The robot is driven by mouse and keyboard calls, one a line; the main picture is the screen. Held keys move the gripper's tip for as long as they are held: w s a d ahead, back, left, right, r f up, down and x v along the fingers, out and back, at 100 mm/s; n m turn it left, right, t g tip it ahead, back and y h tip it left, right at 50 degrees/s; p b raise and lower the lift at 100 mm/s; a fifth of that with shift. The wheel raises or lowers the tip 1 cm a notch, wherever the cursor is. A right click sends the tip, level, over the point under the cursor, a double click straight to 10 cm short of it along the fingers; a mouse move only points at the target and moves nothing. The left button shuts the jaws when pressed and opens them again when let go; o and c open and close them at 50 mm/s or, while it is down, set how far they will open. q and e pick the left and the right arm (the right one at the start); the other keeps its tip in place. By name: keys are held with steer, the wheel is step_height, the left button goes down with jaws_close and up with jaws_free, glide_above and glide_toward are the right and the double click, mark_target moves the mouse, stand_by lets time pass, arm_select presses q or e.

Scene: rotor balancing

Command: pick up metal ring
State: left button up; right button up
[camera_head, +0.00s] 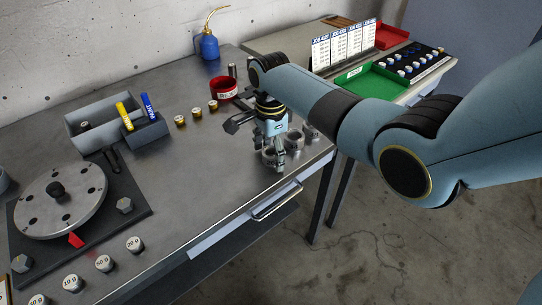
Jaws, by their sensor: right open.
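Several metal rings stand near the right front edge of the steel workbench. One metal ring (269,155) is at the tips of my right gripper (279,164), and another metal ring (294,139) is just right of it. My right gripper points down over the rings with its fingers open. The fingers partly cover the rings, and I cannot tell whether they touch one. A further ring (312,131) sits behind, to the right. My left gripper is not in view.
A round rotor plate (60,205) is on a dark base at left. Weights (103,263) line the front edge. A grey bin (88,124), red cup (223,88) and blue oil can (209,46) stand behind. A green tray (370,82) is on the other table.

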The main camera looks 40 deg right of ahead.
steer(key=shift+f, duration=0.15)
steer(key=c, duration=1.3)
